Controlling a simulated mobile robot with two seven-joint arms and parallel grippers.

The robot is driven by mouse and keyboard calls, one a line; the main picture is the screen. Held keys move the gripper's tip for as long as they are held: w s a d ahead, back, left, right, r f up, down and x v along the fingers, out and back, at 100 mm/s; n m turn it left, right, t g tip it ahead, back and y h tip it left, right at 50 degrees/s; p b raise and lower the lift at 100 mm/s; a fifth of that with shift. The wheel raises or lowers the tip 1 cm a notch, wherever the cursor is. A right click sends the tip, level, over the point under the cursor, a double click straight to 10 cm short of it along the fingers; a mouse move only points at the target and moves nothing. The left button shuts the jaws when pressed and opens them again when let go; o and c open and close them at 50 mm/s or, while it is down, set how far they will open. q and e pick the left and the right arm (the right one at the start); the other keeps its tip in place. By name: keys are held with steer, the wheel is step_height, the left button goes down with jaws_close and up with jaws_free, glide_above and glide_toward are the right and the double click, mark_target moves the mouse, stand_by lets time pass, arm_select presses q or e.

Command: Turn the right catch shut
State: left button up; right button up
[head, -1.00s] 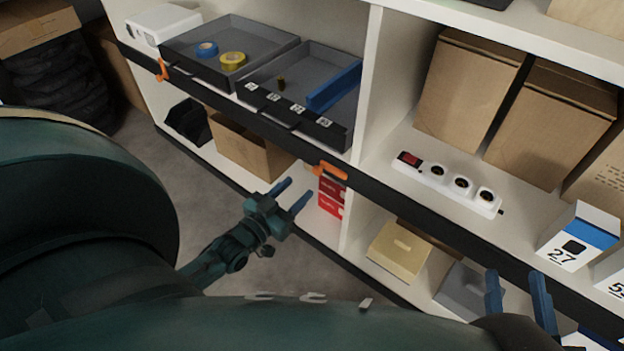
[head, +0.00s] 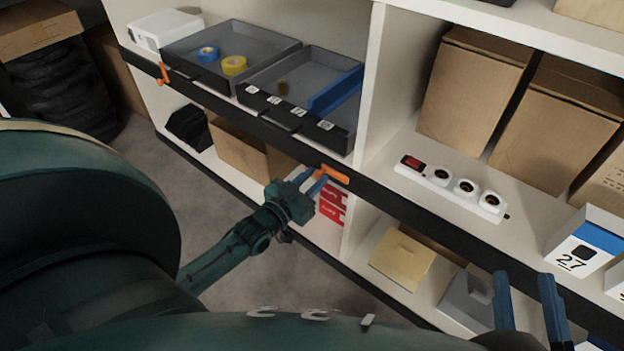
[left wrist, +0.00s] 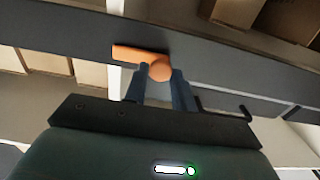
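The right catch (head: 336,175) is an orange lever with a round knob on the front of the dark shelf rail. Its bar lies roughly along the rail. In the left wrist view the knob (left wrist: 160,69) sits between the fingertips of my left gripper (left wrist: 161,78), and the bar points left. The blue fingers of my left gripper (head: 316,182) are drawn close together on the knob; part of it is hidden by them in the head view. My right gripper (head: 524,278) is open and empty at the lower right, in front of the shelf.
Another orange catch (head: 163,75) hangs down on the rail at the far left. Grey trays (head: 268,42) sit above the rail, with a white power strip (head: 452,188) to the right. Red boxes (head: 330,205) and a tan box (head: 402,259) stand on the lower shelf.

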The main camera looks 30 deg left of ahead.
arm_select(q)
steer(key=c, duration=0.5)
arm_select(e)
steer(key=shift+f, duration=0.2)
